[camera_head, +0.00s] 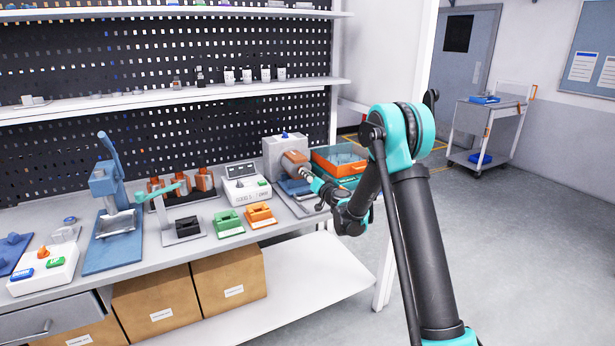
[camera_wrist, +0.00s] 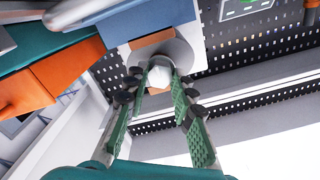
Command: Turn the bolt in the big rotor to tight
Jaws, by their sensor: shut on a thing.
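The big rotor (camera_head: 293,160) is a copper-coloured cylinder on the grey block fixture (camera_head: 278,146) at the right end of the bench. In the wrist view its round grey end face (camera_wrist: 182,50) is ahead of my gripper. The bolt (camera_wrist: 160,76) is a pale, rounded piece at the middle of that face. My gripper (camera_wrist: 163,74) has its green fingers on both sides of the bolt and is shut on it. In the head view my gripper (camera_head: 314,184) is small at the rotor's front end. I cannot tell how deep the bolt sits.
An orange and teal case (camera_head: 338,158) stands close behind and right of the fixture. A white control box (camera_head: 244,184) and green (camera_head: 229,222) and orange (camera_head: 260,215) blocks lie to the left. A blue press (camera_head: 110,190) stands farther left. Floor to the right is open.

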